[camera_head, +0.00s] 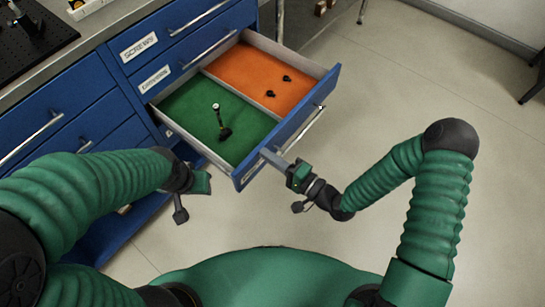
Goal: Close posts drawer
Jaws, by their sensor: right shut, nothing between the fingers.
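The open drawer (326,84) sticks out of the blue cabinet, with a green-lined compartment (186,112) on the left and an orange-lined one (240,67) on the right. A black post on a base (221,122) stands in the green part. Small black pieces (287,79) lie in the orange part. A metal bar handle (305,130) runs along the drawer front. My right gripper (270,156) is shut and empty at the drawer's front, near the handle's lower end; contact cannot be told. My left gripper (205,183) is near the drawer's near corner; its fingers are unclear.
Shut drawers labelled SCREWS (139,47) and another label (154,79) sit above the open one. More blue drawers (62,108) are at left. A black breadboard (30,40) lies on the bench top.

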